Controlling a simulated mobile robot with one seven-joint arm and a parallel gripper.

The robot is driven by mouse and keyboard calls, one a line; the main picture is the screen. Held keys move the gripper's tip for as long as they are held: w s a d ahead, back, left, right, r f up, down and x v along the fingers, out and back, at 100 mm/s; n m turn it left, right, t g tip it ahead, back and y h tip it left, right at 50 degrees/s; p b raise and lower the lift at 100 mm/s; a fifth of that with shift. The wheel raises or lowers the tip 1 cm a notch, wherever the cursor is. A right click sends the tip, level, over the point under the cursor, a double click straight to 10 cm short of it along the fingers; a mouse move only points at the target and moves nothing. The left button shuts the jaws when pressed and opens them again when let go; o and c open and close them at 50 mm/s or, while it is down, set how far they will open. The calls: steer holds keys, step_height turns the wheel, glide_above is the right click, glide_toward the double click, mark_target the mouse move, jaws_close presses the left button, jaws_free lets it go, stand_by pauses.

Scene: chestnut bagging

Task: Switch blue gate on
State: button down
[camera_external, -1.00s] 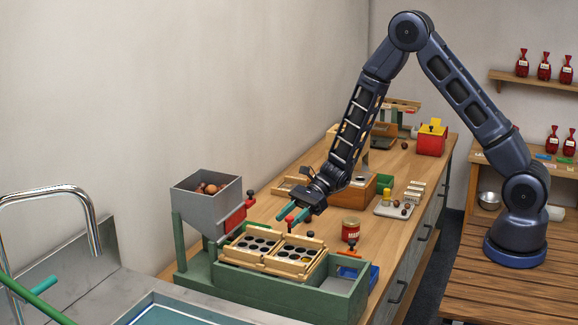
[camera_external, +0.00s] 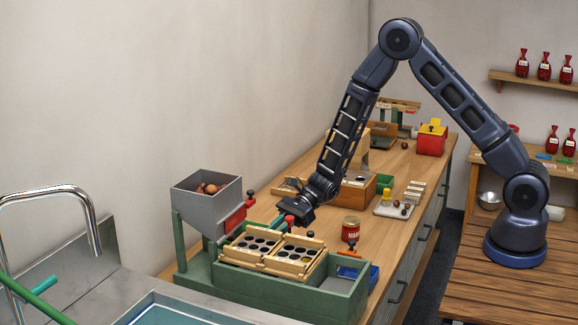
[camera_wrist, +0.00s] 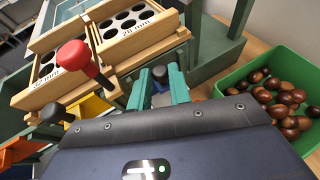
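No part is clearly identifiable as the blue gate. In the wrist view my gripper (camera_wrist: 159,82) has its two teal fingers apart. A black knob (camera_wrist: 160,73) shows between the fingertips, with a dark bluish part below it; contact cannot be told. In the external view my gripper (camera_external: 294,215) points down over the back of the wooden sieve trays (camera_external: 270,268), and its fingers are mostly hidden. A red knob (camera_wrist: 72,53) on a post stands to the left of the fingers. Another black knob (camera_wrist: 52,112) is further left.
A green bin of chestnuts (camera_wrist: 235,88) is close on the right in the wrist view. A grey hopper (camera_external: 208,208) with a red gate (camera_external: 236,217) stands left of the trays.

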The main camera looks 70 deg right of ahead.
steer(key=shift+r, duration=1.9)
steer(key=shift+w, duration=0.1)
steer(key=c, duration=1.3)
jaws_free()
steer(key=v, duration=1.1)
